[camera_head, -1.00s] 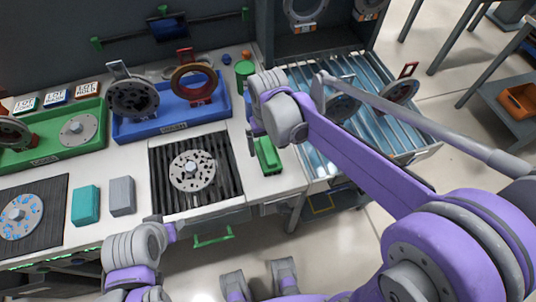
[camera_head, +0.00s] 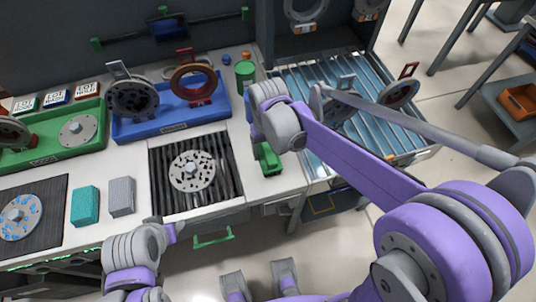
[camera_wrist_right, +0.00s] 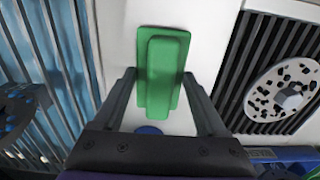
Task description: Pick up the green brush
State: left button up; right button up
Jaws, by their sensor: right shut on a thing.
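The green brush (camera_head: 268,160) is on the white counter, right of the black slatted bed, partly hidden by my right wrist in the head view. In the right wrist view the brush (camera_wrist_right: 165,75) shows as a green handle on a wider base. My right gripper (camera_wrist_right: 160,80) points down over it, with one finger on each side of the handle, shut on it. I cannot tell whether the base is off the counter. My left wrist (camera_head: 140,250) is low at the counter's front edge; its fingers do not show.
A perforated disc (camera_head: 192,171) lies on the slatted bed (camera_head: 221,203) left of the brush. A green cylinder (camera_head: 245,77) stands behind. A blue tray (camera_head: 140,131) holds ring parts. Teal (camera_head: 86,206) and grey (camera_head: 122,197) blocks stand left. A roller conveyor (camera_head: 318,165) lies right.

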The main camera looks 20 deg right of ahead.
aim_at(268, 149)
notch_tip(268, 149, up, 10)
jog(key=shift+p, duration=0.5)
jog(key=o, duration=0.8)
jog(key=c, duration=0.5)
jog(key=shift+f, duration=0.1)
